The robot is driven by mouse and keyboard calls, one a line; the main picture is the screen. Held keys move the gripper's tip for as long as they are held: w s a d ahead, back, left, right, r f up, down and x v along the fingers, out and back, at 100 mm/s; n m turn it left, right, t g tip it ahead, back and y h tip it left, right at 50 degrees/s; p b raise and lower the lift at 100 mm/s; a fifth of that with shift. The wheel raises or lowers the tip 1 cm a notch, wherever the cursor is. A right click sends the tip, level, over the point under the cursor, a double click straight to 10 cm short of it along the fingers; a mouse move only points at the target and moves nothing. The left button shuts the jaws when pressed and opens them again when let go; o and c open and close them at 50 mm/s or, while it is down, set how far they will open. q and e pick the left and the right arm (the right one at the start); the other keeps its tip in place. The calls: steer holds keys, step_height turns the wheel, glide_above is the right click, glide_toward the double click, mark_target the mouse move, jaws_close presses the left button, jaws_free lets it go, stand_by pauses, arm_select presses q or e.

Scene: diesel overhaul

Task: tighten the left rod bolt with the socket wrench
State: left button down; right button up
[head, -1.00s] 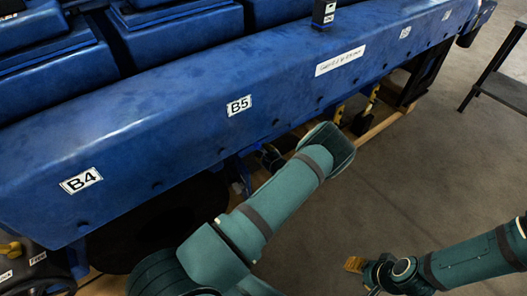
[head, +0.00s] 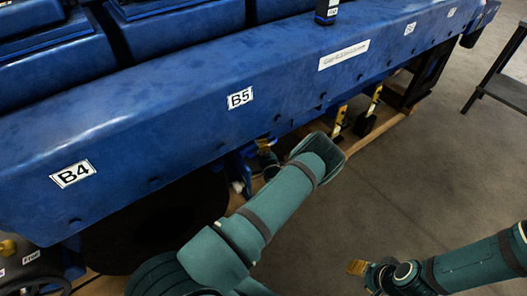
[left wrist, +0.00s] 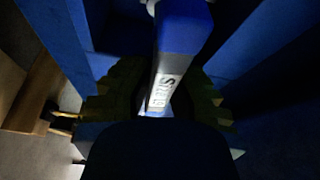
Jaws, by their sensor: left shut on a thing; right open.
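A blue bar with a white lettered label (left wrist: 165,92), which looks like the socket wrench's handle, runs up the middle of the left wrist view. My left gripper (left wrist: 160,98) is shut on it, with a ridged finger on each side. In the head view the left arm reaches under the blue engine's lower edge, and its gripper (head: 266,148) shows only partly there. My right gripper (head: 357,268) is open and empty over the floor at the lower right. The left rod bolt and the wrench's socket end cannot be made out.
The blue engine side (head: 180,130), with labels B4 and B5, overhangs the left gripper. Yellow-and-black posts (head: 368,112) stand by a wooden beam (head: 385,128). A dark stand (head: 495,85) is at the upper right. The grey floor around the right arm is clear.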

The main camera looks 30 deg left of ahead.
arm_select(q)
steer(key=n+y, duration=0.1)
steer(key=n, duration=0.1)
steer(key=n+y, duration=0.1)
steer(key=n, duration=0.2)
steer(key=shift+a+r+n, duration=0.1)
steer(key=shift+a+n, duration=0.2)
steer(key=shift+a, duration=0.1)
steer(key=n, duration=0.2)
steer(key=n+y, duration=0.1)
steer(key=n, duration=0.1)
steer(key=n+y, duration=0.1)
steer(key=n, duration=0.1)
steer(key=shift+w+a+r+g, duration=0.1)
steer(key=shift+a+g, duration=0.2)
steer(key=shift+w+a+n+y, duration=0.1)
steer(key=shift+a+n+y, duration=0.25)
steer(key=shift+n, duration=0.25)
steer(key=shift+w+a, duration=0.3)
steer(key=shift+a, duration=0.3)
steer(key=shift+w+a, duration=0.25)
steer(key=shift+a, duration=0.35)
steer(key=shift+g+y, duration=0.35)
steer(key=shift+g, duration=0.15)
